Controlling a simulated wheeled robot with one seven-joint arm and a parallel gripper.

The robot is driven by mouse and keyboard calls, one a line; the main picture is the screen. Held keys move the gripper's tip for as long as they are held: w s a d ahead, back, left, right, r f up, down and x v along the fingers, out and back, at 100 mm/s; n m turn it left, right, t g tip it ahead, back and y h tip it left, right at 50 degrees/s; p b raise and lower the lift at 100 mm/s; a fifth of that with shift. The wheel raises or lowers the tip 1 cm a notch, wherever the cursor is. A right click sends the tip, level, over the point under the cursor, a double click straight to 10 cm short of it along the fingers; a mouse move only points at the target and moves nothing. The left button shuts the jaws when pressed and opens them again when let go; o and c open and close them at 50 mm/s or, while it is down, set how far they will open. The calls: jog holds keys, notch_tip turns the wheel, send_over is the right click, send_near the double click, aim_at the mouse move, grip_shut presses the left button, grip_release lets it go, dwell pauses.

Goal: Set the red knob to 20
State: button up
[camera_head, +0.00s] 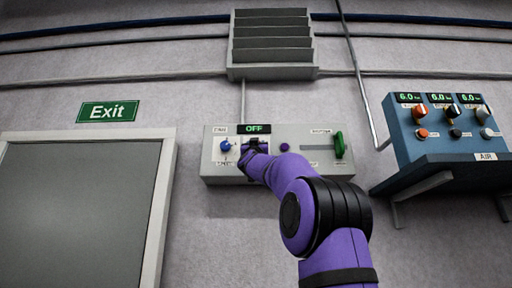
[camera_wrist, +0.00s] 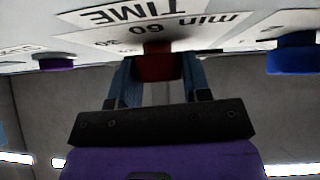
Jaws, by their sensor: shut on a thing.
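The red knob (camera_wrist: 158,64) sits between the two blue fingers of my gripper (camera_wrist: 160,75) in the wrist view. My gripper is shut on it. Beside it an upside-down label reads "TIME" and "60 min". In the head view my gripper (camera_head: 255,146) is at the grey control panel (camera_head: 320,171) on the wall and hides the red knob. The display (camera_head: 254,129) above it reads OFF in green. The knob's pointer and most of its scale are hidden.
A blue knob (camera_head: 226,146) is close on the left of my gripper, also in the wrist view (camera_wrist: 291,58). A purple knob (camera_head: 284,147) and a green handle (camera_head: 339,146) are to the right. A blue AIR panel (camera_head: 425,150) stands further right over a dark shelf.

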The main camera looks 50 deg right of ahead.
jog(key=m+g+h, duration=0.1)
jog(key=m+g, duration=0.3)
jog(key=m, duration=0.1)
jog(key=m+g+h, duration=0.2)
jog(key=m+g, duration=0.3)
jog(key=m, duration=0.1)
jog(key=shift+w+a+g, duration=0.1)
jog(key=shift+w+g, duration=0.1)
jog(key=shift+g, duration=0.1)
jog(key=m+g+y, duration=0.1)
jog(key=m+g, duration=0.4)
jog(key=m, duration=0.2)
jog(key=shift+g, duration=0.4)
jog(key=shift+m+y, duration=0.3)
jog(key=shift+m, duration=0.2)
jog(key=o, duration=0.9)
jog(key=shift+s, duration=0.1)
jog(key=v, duration=1)
jog(key=shift+a, duration=0.4)
jog(key=shift+f, duration=0.1)
